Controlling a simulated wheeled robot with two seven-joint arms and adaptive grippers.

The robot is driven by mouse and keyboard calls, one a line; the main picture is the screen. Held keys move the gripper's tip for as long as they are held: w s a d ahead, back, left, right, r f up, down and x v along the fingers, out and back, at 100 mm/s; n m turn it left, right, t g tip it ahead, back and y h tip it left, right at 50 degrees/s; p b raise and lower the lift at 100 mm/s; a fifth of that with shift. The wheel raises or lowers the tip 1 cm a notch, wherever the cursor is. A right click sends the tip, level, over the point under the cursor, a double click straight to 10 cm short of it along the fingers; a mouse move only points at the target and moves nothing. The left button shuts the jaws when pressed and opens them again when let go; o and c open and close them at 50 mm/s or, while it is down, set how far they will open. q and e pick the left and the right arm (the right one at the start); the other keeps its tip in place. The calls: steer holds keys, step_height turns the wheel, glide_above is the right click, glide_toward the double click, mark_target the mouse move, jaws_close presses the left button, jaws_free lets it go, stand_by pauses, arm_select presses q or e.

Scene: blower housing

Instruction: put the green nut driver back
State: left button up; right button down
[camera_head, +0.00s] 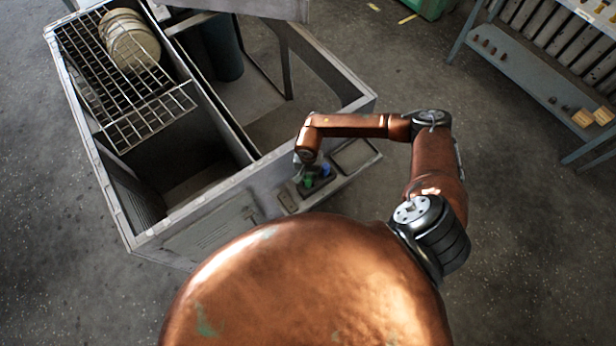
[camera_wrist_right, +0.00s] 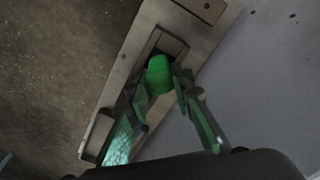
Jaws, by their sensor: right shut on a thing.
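The green nut driver (camera_head: 308,182) shows as a small green handle at a dark holder (camera_head: 318,189) on the housing's front rim. In the right wrist view its green handle (camera_wrist_right: 160,75) sits between the fingertips of my right gripper (camera_wrist_right: 163,88), which is shut on it. The handle is over or in a dark rectangular recess (camera_wrist_right: 172,45); its lower part is hidden, so I cannot tell how deep it sits. In the head view my right gripper (camera_head: 307,168) is small and partly hidden by my wrist. My left gripper is not in view.
A blue piece (camera_head: 325,171) stands just right of the green one. The grey housing (camera_head: 205,198) is open on top, with a wire rack (camera_head: 84,62) and pale discs (camera_head: 130,42) inside. A shelf (camera_head: 530,75) stands at upper right. Floor between is clear.

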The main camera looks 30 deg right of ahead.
steer(key=c, duration=1.6)
jaws_free()
steer(key=o, duration=0.5)
steer(key=shift+c, duration=0.2)
steer(key=shift+r, duration=0.15)
steer(key=shift+r+p, duration=2.25)
steer(key=shift+r, duration=1.7)
steer(key=shift+f, duration=0.1)
